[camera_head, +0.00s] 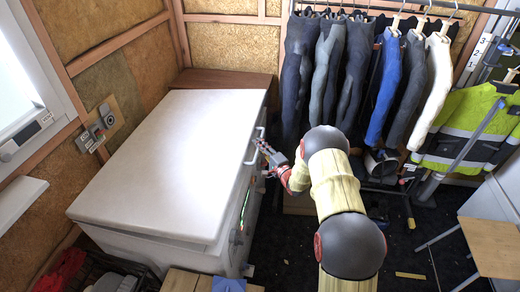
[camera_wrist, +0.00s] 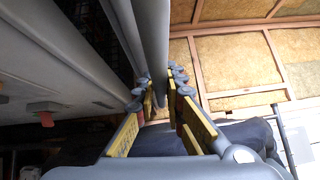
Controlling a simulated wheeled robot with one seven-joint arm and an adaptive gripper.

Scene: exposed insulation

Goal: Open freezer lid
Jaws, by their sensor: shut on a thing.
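The white chest freezer (camera_head: 140,248) stands at left, with its broad flat lid (camera_head: 170,150) on top. The lid looks down or nearly so; a small gap is hard to tell. A pale handle (camera_head: 252,148) sits on the lid's right edge. My gripper (camera_head: 264,148) is at this handle. In the wrist view, a grey bar, the handle (camera_wrist: 156,45), runs down between the yellow-padded fingers of my gripper (camera_wrist: 160,103). They are closed around it. The exact contact is partly hidden by the fingers.
Wetsuits (camera_head: 325,75) and a yellow hi-vis jacket (camera_head: 465,125) hang on a rail behind my arm. A wooden stool (camera_head: 492,245) stands at right. Insulated walls (camera_head: 85,25) close off the left and back. Dark floor lies between freezer and stool.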

